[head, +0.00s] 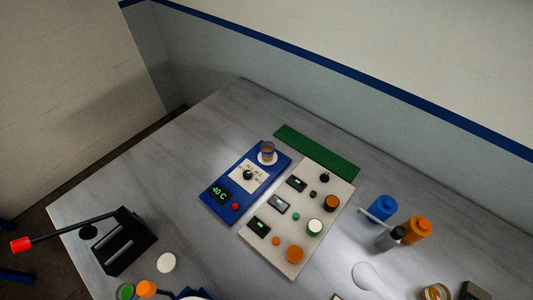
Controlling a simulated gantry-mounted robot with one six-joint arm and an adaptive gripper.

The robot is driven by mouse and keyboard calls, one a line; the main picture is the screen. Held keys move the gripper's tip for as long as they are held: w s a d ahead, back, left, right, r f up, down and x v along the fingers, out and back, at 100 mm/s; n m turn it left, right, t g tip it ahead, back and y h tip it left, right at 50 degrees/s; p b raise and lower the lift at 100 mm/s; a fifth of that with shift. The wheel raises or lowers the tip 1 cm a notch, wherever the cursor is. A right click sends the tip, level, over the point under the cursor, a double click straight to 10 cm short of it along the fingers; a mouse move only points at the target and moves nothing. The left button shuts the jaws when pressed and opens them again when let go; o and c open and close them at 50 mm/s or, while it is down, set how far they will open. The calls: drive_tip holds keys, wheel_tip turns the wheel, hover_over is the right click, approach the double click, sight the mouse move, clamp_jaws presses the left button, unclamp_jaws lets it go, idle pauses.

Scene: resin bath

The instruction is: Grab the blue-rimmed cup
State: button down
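A small cup (267,150) with a brownish-orange body and what looks like a grey-blue rim stands upright on a round white pad at the far end of the blue device (213,206). It is small in the picture, so I cannot be sure of the rim colour. A second round vessel (435,292) with orange contents is cut off by the bottom edge at the right; its rim colour is unclear. My gripper does not show in the head view, and nothing is seen touching either vessel.
A cream control panel (265,254) with knobs and green displays lies beside the blue device. A green strip (317,152) lies behind. Blue (382,208), orange (417,229) and grey bottles (391,238) stand right. A black lever box (124,243) stands left. The far-left tabletop is clear.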

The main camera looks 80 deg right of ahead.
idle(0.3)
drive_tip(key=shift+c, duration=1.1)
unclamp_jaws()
